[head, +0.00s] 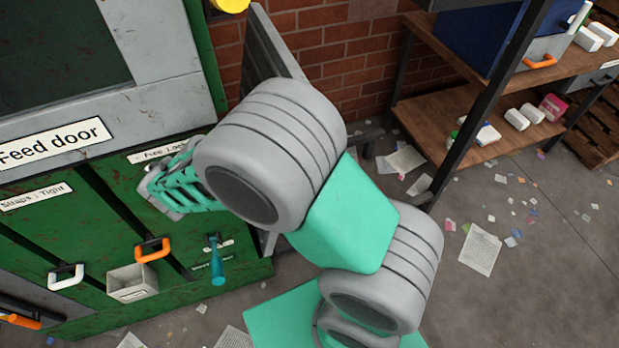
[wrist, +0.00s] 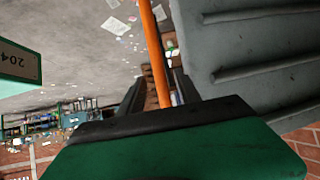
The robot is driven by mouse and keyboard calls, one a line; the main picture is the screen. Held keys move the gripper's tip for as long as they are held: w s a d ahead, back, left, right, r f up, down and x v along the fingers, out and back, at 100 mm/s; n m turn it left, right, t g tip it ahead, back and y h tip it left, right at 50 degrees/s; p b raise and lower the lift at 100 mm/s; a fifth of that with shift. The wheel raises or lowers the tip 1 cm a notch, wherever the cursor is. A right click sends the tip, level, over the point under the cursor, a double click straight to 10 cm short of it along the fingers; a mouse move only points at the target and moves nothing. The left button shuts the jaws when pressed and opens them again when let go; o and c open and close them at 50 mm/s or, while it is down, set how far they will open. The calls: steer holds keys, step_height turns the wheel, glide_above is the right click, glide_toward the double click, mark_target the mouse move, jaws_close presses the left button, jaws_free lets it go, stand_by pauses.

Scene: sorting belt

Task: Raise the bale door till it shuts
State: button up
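A grey ribbed panel, which looks like the bale door (wrist: 265,60), fills the right of the wrist view. In the head view a grey panel (head: 262,45) stands tilted at the machine's right side, partly hidden by my arm. A thin orange bar (wrist: 155,50) runs down the wrist view and passes between my gripper's (wrist: 158,88) dark fingers. The fingers look apart, with a gap beside the bar; I cannot tell if one touches it. In the head view my arm's end is by the machine's right front, its fingertips not clear.
The green machine (head: 115,235) has a feed door, an orange handle (head: 152,249), a white handle (head: 66,276) and a teal lever (head: 216,262). A wooden shelf (head: 440,118) stands right, by the brick wall. Paper scraps litter the otherwise open floor (head: 530,270).

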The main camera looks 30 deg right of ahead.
steer(key=s+r+p, duration=0.2)
steer(key=s+r, duration=0.2)
steer(key=s, duration=0.3)
steer(key=s+a+r+p, duration=0.1)
steer(key=s+r+p, duration=0.1)
steer(key=s+r, duration=0.3)
steer(key=shift+s+a+r, duration=0.2)
steer(key=shift+s+r, duration=0.05)
steer(key=shift+s, duration=0.65)
steer(key=shift+c, duration=0.4)
